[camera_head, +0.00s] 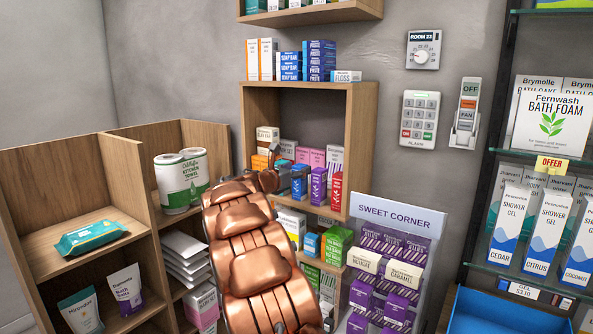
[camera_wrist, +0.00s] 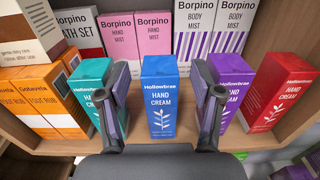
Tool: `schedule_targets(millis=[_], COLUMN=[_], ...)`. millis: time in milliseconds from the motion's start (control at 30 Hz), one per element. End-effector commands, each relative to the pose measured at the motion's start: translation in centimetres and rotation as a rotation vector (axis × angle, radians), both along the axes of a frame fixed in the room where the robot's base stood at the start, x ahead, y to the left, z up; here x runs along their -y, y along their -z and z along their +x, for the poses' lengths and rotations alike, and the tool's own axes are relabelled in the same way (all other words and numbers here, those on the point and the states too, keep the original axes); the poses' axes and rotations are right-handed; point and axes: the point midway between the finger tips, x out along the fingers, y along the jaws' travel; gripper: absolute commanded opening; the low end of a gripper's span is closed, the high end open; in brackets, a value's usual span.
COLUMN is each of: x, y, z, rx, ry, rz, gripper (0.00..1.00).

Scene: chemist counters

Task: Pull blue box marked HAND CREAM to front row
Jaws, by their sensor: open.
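The blue box marked HAND CREAM (camera_wrist: 159,98) stands upright in the middle of the wrist view, close to the shelf's front edge. In the head view, it (camera_head: 299,182) is in the lower shelf compartment. My gripper (camera_wrist: 161,100) is open, with one finger on each side of the blue box. Gaps show between the fingers and the box. A teal HAND CREAM box (camera_wrist: 93,88) is left of it, partly behind the left finger. A purple one (camera_wrist: 234,88) is to the right, partly behind the right finger. In the head view, my arm hides part of the gripper.
A red HAND CREAM box (camera_wrist: 273,100) stands at the right and orange boxes (camera_wrist: 27,106) at the left. Pink HAND MIST boxes (camera_wrist: 117,36) and white BODY MIST boxes (camera_wrist: 190,30) stand behind. The wooden shelf (camera_head: 356,130) has side walls and a board above.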

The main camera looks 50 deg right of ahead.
Motion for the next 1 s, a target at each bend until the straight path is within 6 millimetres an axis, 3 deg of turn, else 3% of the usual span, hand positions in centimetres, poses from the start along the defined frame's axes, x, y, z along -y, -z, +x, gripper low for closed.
schedule_targets(millis=[267, 700, 1000], x=[-1.0, -8.7, -11.8], y=[-0.1, -0.1, 0.0], z=[0.1, -0.3, -0.4], rx=[0.000, -0.001, 0.000], ry=[-0.002, -0.003, -0.001], rz=[-0.001, -0.002, -0.001], gripper=[0.66, 0.66, 0.66])
